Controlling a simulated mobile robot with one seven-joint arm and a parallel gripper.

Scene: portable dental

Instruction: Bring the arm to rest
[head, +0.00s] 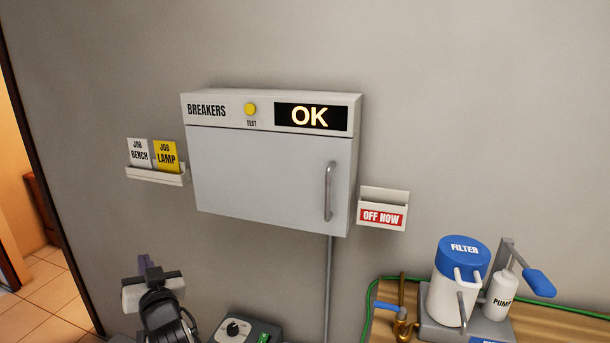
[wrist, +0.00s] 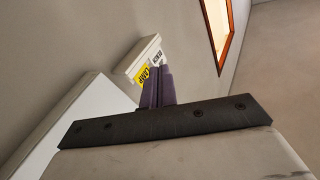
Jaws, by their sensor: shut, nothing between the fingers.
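My gripper (head: 146,264) shows at the lower left in the head view, in front of the wall and below the card holder. In the wrist view its purple fingers (wrist: 156,88) are together with nothing between them. It touches nothing that I can see. The arm behind it runs out of the bottom of the head view.
A closed breaker cabinet (head: 260,175) reads OK. A holder (head: 158,177) with two job cards is left of it, an OFF NOW holder (head: 382,209) right. A control box (head: 245,330) is near my arm. A filter jug (head: 455,285) and pump (head: 500,295) stand at right.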

